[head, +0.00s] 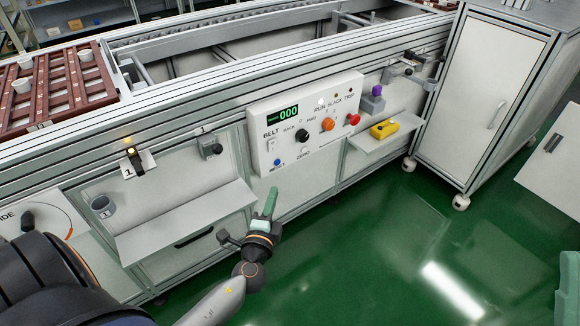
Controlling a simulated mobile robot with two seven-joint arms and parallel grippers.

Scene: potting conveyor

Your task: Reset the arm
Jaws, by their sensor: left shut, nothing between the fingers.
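My left gripper (271,194) is in the lower middle of the head view, with pale green fingers pointing up. Its fingers are together and hold nothing. It is in front of the machine's side, below the control panel (305,123), and appears apart from it. The panel has a green display reading 000, a white switch, a black knob, and blue, orange and red buttons. A pale green piece (567,285) at the lower right edge looks like part of my right gripper; most of it is cut off, so its jaws cannot be judged.
A grey shelf (185,222) sticks out left of my left gripper. A yellow box (384,129) sits on a smaller shelf at right. A white cabinet (487,95) on casters stands beyond. Brown trays (60,85) lie on top at left.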

